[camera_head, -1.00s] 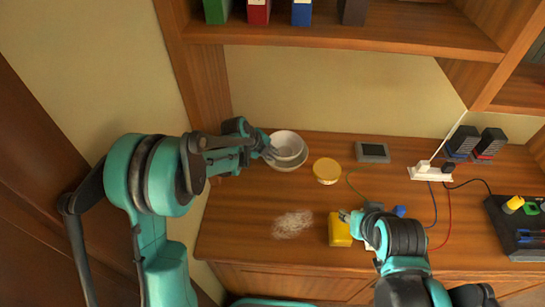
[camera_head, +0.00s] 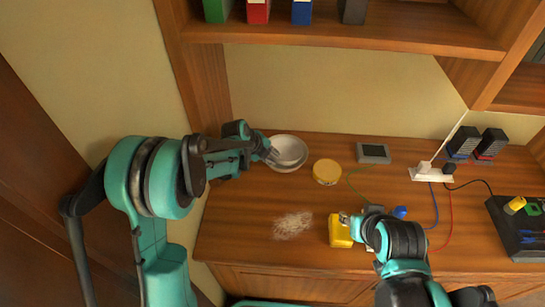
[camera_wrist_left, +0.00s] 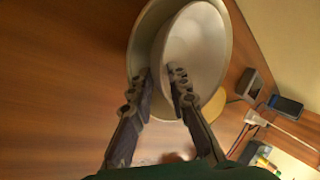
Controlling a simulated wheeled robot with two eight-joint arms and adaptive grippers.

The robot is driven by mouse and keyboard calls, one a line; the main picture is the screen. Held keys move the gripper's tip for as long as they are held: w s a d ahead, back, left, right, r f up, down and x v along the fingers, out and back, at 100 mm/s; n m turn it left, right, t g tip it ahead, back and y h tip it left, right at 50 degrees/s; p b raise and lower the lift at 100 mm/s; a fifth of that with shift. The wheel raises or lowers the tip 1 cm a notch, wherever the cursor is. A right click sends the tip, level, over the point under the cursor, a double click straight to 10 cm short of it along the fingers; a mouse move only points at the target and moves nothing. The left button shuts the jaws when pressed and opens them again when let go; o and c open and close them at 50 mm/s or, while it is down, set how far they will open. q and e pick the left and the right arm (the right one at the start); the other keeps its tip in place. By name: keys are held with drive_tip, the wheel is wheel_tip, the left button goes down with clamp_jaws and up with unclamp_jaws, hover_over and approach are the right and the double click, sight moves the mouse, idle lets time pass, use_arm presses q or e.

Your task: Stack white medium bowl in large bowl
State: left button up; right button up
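The white medium bowl (camera_head: 289,147) sits inside the large bowl (camera_head: 289,170) at the back left of the desk. In the left wrist view the white bowl (camera_wrist_left: 202,50) is nested in the paler grey-green large bowl (camera_wrist_left: 139,45), whose rim shows around its left side. My left gripper (camera_head: 270,155) is at the bowls' left side. In the wrist view its fingers (camera_wrist_left: 160,75) are apart, on either side of the white bowl's near rim, with a gap between the tips. My right gripper (camera_head: 347,219) is at the top of a yellow block; its fingers are too small to judge.
The yellow block (camera_head: 340,232) stands near the desk's front edge. A yellow-lidded round container (camera_head: 326,172) is right of the bowls. A grey device (camera_head: 373,153), a power strip (camera_head: 431,174) and cables lie further right. A pale scattered patch (camera_head: 293,225) lies front left.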

use_arm(q)
drive_tip(key=shift+r, duration=0.15)
drive_tip(key=shift+r+p, duration=0.35)
drive_tip(key=shift+p, duration=0.05)
drive_tip(key=p+v, duration=0.4)
drive_tip(key=v, duration=0.8)
